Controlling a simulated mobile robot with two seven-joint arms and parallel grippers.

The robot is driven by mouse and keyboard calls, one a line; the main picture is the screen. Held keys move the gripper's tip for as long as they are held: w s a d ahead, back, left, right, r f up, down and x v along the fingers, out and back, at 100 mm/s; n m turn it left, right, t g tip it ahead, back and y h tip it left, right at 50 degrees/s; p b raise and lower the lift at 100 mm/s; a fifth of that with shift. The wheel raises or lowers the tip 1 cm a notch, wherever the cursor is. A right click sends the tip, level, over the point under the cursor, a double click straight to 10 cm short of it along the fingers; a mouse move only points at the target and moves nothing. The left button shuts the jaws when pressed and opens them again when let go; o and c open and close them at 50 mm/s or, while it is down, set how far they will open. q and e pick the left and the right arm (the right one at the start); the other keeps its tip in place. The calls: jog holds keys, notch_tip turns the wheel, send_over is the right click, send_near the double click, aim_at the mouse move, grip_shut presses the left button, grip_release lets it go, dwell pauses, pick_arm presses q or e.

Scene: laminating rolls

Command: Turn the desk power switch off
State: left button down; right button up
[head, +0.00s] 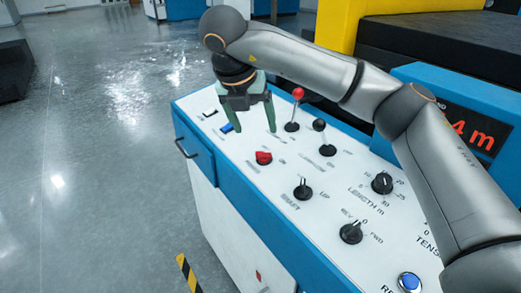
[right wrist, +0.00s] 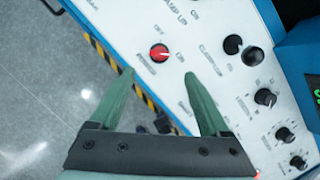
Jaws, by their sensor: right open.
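The red power switch (head: 264,158) is a turning knob on the white top of the blue-edged control desk (head: 232,170). It also shows in the right wrist view (right wrist: 159,53), with small blurred lettering beside it; its exact setting is hard to read. My right gripper (head: 247,128) is open and empty above the desk, with its two green fingers pointing down. In the head view the fingers are up and to the left of the red switch. In the right wrist view the switch appears beyond the gap between the fingertips (right wrist: 159,75), apart from them. My left gripper is out of view.
Near the switch stand a red-ball lever (head: 298,94), a black-ball lever (head: 319,125), a blue rocker (head: 227,128) and a shaft toggle (head: 303,189). Dials (head: 382,183) and a blue button (head: 409,282) lie to the right. A handle (head: 186,148) juts from the desk's left side.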

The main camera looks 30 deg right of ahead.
aim_at(263, 152)
jog(key=x, duration=1)
grip_shut()
dwell(0.4)
